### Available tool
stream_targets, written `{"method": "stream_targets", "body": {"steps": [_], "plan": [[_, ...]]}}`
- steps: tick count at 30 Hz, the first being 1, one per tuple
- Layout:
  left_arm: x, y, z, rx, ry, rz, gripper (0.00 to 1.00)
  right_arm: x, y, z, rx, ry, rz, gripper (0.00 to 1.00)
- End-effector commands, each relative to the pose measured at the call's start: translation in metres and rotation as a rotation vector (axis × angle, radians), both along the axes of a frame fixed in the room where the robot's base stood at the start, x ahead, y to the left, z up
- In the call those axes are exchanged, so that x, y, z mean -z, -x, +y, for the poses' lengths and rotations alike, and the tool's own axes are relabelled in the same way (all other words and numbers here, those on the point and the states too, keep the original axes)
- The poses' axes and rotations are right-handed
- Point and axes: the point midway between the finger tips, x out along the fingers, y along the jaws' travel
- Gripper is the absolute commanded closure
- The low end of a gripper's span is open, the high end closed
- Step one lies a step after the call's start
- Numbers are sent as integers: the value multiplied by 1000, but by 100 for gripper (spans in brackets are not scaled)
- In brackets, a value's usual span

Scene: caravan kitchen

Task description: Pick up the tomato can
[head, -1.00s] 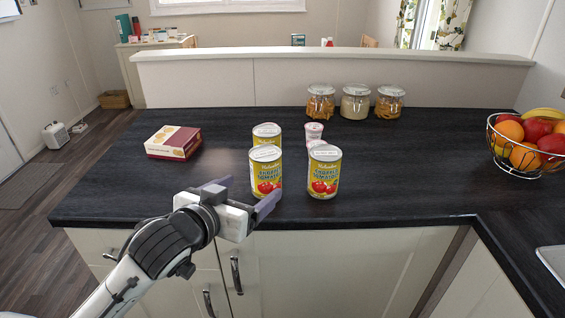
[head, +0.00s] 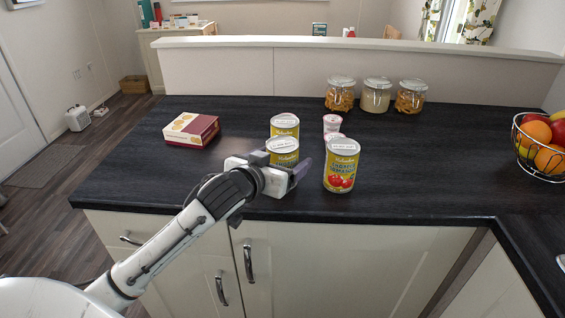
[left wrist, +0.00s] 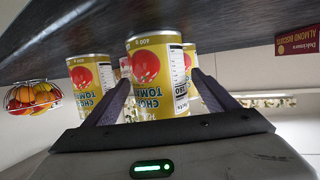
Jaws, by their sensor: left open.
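Three yellow tomato cans stand upright on the dark counter. The near middle can (head: 283,146) is partly hidden by my left gripper (head: 280,167). Another can stands right behind it (head: 285,120), and a third stands to its right (head: 342,166). My left gripper is open, at the front of the near middle can. In the left wrist view, which is upside down, this can (left wrist: 158,75) lies between and ahead of the two fingers (left wrist: 160,100), and nothing is clearly gripped. The third can is at the left there (left wrist: 88,80). My right gripper is out of view.
Small pink-and-white cups (head: 332,124) stand behind and between the cans. A red and cream biscuit box (head: 191,129) lies to the left. Several glass jars (head: 376,95) stand at the back. A wire fruit bowl (head: 540,150) is at the right. The counter between is clear.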

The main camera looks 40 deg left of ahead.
Motion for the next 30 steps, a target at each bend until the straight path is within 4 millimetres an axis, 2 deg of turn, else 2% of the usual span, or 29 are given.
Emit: {"method": "stream_targets", "body": {"steps": [4,14,23,26,30], "plan": [[0,0,0,0,0,0,22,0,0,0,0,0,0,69],[0,1,0,0,0,1,78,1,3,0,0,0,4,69],[-8,0,0,0,-1,-7,79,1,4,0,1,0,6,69],[-22,0,0,-1,-2,-10,79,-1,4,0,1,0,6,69],[-52,0,0,0,-2,-12,79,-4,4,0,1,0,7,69]]}}
